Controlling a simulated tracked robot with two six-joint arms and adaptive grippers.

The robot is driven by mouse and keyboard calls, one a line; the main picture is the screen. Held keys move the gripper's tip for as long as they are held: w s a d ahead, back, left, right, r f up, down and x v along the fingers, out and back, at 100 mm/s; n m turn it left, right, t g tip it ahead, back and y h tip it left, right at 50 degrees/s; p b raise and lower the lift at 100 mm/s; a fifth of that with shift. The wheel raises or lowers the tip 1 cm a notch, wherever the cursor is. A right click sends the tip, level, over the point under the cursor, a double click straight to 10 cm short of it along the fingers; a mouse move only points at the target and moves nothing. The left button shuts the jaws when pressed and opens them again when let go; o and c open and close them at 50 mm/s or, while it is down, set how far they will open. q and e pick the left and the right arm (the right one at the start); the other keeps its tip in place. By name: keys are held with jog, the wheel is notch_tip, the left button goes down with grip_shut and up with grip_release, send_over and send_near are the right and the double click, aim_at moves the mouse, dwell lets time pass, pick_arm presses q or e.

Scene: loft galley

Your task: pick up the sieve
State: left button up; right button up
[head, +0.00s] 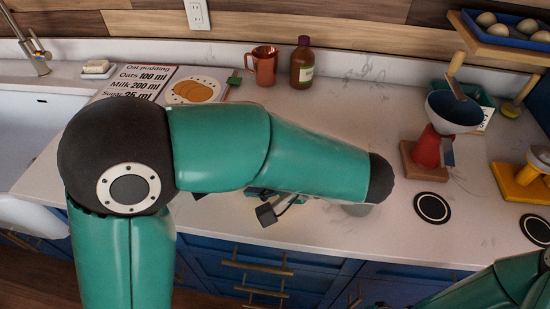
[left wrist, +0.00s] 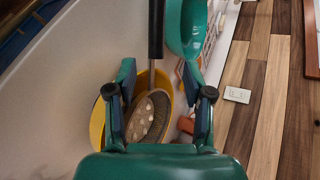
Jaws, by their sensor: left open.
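The sieve (left wrist: 157,108) shows in the left wrist view as a round grey-brown mesh with pale spots. Its black handle (left wrist: 156,30) points up in the picture. It appears in or over a yellow bowl (left wrist: 97,122); I cannot tell whether they touch. My left gripper (left wrist: 158,76) is open, with one finger on each side of the sieve in that picture and no clear contact. In the head view my left arm hides the sieve, and only dark parts of the left gripper (head: 275,208) show below it. My right gripper is out of view.
A copper mug (head: 264,65) and brown bottle (head: 302,64) stand at the back. A red mill (head: 427,148) with a grey-blue hopper stands right, near a black disc (head: 432,208). The sink (head: 35,135) is left. A green bowl-like thing (left wrist: 189,42) is near the handle.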

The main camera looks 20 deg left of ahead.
pick_arm(q)
jog(key=shift+f+p+x, duration=0.25)
jog(key=shift+p+x, duration=0.5)
jog(key=shift+x, duration=3.05)
jog(key=shift+d, duration=0.2)
grip_shut()
